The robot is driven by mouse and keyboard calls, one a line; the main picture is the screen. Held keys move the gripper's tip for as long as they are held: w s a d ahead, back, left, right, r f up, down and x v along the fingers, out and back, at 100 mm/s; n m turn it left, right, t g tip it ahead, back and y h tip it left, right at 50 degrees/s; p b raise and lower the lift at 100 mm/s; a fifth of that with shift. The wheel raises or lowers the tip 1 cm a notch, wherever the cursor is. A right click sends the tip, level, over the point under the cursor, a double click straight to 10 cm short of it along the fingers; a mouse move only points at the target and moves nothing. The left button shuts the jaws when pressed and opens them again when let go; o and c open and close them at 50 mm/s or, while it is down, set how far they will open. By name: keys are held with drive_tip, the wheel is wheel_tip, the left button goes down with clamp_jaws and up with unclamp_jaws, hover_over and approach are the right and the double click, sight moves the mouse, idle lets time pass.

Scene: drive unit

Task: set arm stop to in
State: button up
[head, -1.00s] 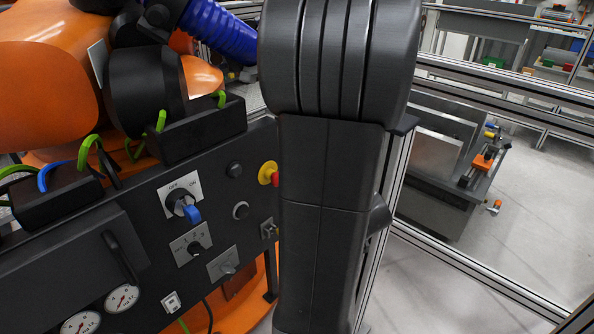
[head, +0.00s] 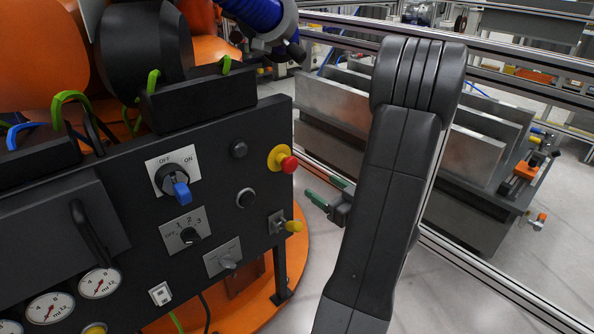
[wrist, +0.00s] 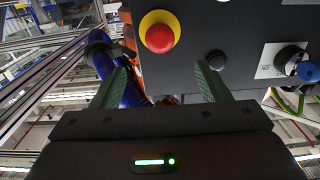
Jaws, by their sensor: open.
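The arm stop is most likely the red mushroom button (head: 288,163) on a yellow collar at the upper right of the dark panel. Its cap stands out from the collar in the head view. The red button also shows in the wrist view (wrist: 159,37), above and between the finger lines. My gripper (head: 328,191) is to the right of the panel and a little lower than the button, apart from it. Its two green fingers are spread and empty, and they also show in the wrist view (wrist: 160,83).
The panel (head: 215,130) also carries a blue-handled OFF/ON switch (head: 181,192), a 1-2-3 selector (head: 188,235), a black button (head: 246,198) and a yellow-handled key or lever (head: 293,226) below the red button. A blue hose (head: 255,14) hangs above. Metal fence rails stand behind my arm.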

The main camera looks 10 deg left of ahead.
sight(293, 167)
drive_tip(key=x, duration=1.1)
drive_tip(key=shift+w+a, duration=0.3)
drive_tip(key=c, duration=1.4)
drive_tip(key=shift+b+x, duration=0.75)
drive_tip(key=shift+x, duration=0.05)
drive_tip(key=shift+d, duration=0.1)
drive_tip(key=o, duration=1.4)
